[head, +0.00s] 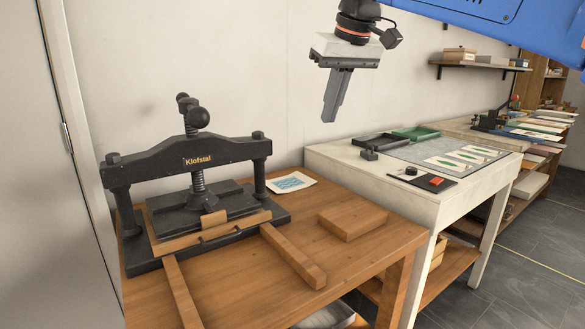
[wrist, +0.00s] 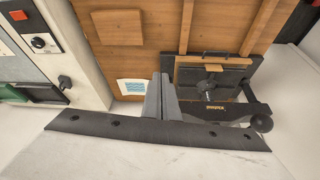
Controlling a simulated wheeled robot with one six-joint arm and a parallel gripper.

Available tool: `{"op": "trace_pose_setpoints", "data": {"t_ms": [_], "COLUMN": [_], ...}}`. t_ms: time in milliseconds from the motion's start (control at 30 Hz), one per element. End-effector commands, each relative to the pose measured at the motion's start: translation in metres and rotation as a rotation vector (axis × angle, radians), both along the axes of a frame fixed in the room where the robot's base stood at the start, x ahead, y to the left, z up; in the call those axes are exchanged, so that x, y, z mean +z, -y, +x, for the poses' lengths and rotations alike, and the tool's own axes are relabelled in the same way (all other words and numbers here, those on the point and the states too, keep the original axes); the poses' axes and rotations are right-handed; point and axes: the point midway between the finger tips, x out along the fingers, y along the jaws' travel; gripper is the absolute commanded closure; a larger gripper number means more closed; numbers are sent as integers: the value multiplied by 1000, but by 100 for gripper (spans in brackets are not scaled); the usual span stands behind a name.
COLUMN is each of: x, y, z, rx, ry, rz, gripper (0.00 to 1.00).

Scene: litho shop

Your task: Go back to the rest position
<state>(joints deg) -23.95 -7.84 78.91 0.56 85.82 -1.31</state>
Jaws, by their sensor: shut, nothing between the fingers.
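My gripper (head: 329,119) hangs in the air at the top middle of the head view, fingers pointing down. Its two fingers are together with nothing between them. It is above and behind the wooden table, between the black press and the white table, apart from both. In the wrist view my gripper (wrist: 161,76) shows its closed fingers in the middle, with the press to the right and the printed sheet just left of the fingertips.
A black press (head: 186,161) stands on the wooden table (head: 338,255). A printed sheet (head: 290,182) and wooden block (head: 352,221) lie beside it. The white table (head: 440,196) at right bears trays and cards. A shelf (head: 480,66) hangs on the wall. The air around my gripper is clear.

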Motion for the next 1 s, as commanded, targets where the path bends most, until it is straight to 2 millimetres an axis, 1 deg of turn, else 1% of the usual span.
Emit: {"op": "trace_pose_setpoints", "data": {"t_ms": [33, 100, 267, 300, 367, 400, 467, 500, 567, 600, 667, 700, 767, 800, 900, 1000], "x": [-13, -33, -82, -95, -116, -131, -153, -168, -192, -208, -233, -250, -276, -292, -329, -357], "y": [18, 38, 82, 91, 106, 115, 128, 137, 149, 157, 167, 174, 183, 188, 199, 205], "z": [-10, -23, -54, -63, -77, -86, -101, -111, -127, -137, -154, -165, -182, -192, -215, -233], "rx": [-26, -57, -128, -144, -170, -189, -214, -232, -258, -275, -301, -319, -344, -360, -395, -420], "ry": [-1, 0, 2, 3, 4, 4, 5, 5, 6, 6, 8, 9, 9, 8, 9, 10], "rz": [0, -1, 0, 1, 0, 1, 1, 0, 1, 0, 0, 1, 0, 1, 1, 1], "gripper": [100, 100, 100, 100, 100, 100, 100, 100, 100, 100, 100, 100, 100, 100, 100, 100]}}
